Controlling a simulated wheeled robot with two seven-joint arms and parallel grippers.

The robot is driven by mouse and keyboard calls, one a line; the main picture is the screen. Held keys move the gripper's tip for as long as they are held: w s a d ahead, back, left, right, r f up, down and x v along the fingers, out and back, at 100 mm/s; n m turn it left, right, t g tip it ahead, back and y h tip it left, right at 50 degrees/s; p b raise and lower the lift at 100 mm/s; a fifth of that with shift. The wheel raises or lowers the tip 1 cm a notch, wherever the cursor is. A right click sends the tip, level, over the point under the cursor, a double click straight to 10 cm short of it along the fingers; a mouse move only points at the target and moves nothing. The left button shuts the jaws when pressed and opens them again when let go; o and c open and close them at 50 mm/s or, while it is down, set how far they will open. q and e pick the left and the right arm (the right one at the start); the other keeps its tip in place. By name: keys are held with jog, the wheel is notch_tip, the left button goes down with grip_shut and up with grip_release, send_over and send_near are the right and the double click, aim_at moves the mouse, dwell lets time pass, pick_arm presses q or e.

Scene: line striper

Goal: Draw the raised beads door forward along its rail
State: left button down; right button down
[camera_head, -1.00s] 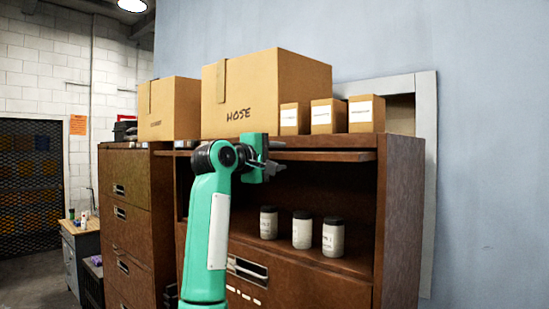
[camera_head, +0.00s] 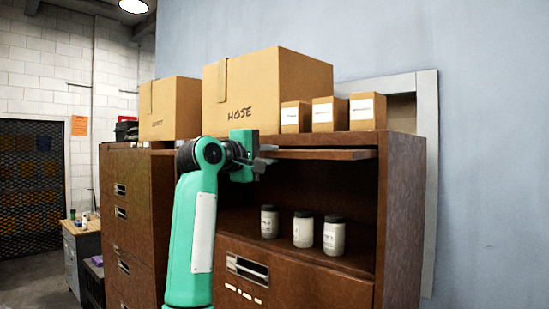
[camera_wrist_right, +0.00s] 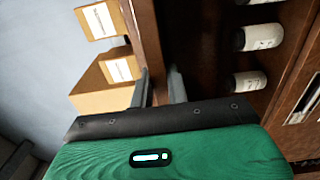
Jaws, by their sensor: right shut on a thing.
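The raised beads door (camera_head: 325,154) is a brown panel lying flat under the cabinet's top, above an open compartment; only its front edge and a little of its underside show. My right gripper (camera_head: 267,154), on a green arm, is at this front edge, left of its middle. In the right wrist view its two fingers (camera_wrist_right: 160,86) stand close on either side of a brown edge and are shut on the door. The exact contact is small and dark. My left gripper is in neither view.
The brown cabinet (camera_head: 403,210) holds several jars, including one jar (camera_head: 334,235), in the open compartment. A large HOSE box (camera_head: 290,90) and small boxes (camera_head: 328,113) stand on top. A second cabinet (camera_head: 128,225) adjoins at left. The blue wall (camera_head: 490,150) is clear.

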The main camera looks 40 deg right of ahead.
jog(key=shift+s+a+b, duration=0.15)
jog(key=shift+a+b, duration=0.2)
jog(key=shift+a, duration=1.5)
jog(key=a+b, duration=0.1)
jog(key=a, duration=0.6)
jog(key=shift+s, duration=0.3)
jog(key=shift+a, duration=0.15)
jog(key=a, duration=0.5)
jog(key=shift+s+a+b, duration=0.2)
jog(key=shift+a+b, duration=0.15)
